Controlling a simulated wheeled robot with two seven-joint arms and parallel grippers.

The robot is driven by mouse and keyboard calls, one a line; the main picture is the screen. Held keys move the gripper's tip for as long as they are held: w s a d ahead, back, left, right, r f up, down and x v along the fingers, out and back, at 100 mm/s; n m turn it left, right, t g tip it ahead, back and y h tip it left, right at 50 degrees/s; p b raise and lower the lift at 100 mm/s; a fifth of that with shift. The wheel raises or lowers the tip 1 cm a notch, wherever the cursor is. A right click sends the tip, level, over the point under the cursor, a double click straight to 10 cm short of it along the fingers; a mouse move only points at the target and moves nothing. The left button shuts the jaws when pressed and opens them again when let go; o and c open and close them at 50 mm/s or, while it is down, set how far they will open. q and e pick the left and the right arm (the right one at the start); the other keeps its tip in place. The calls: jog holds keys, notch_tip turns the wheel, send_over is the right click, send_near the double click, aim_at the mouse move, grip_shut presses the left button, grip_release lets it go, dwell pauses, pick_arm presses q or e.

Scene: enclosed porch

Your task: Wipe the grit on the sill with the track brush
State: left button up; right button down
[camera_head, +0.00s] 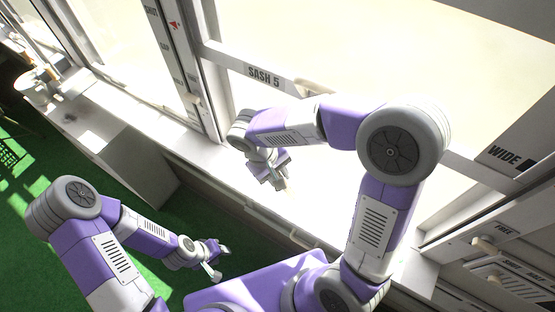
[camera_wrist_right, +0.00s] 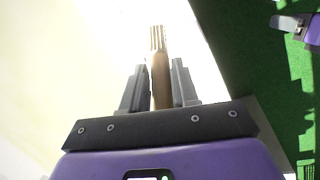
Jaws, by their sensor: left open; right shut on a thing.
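The track brush (camera_wrist_right: 160,80) has a tan wooden handle and pale bristles at its far end. My right gripper (camera_wrist_right: 158,85) is shut on its handle, and the bristles point away from me. In the head view, my right gripper (camera_head: 275,178) is over the bright white sill (camera_head: 215,165) below the window; the brush is mostly hidden there. I cannot tell whether the bristles touch the sill. The grit cannot be made out in the glare. My left gripper (camera_head: 219,260) is open and empty, low over the green floor.
A window frame marked SASH 5 (camera_head: 264,77) stands behind the sill. A white cabinet (camera_head: 125,160) and a pale pot (camera_head: 36,90) are at the left. Latched panels (camera_head: 490,246) are at the right. Green floor (camera_head: 50,165) lies open at the left.

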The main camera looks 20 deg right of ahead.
jog(key=shift+r+p, duration=1.9)
jog(key=shift+r, duration=0.75)
jog(key=shift+f, duration=0.15)
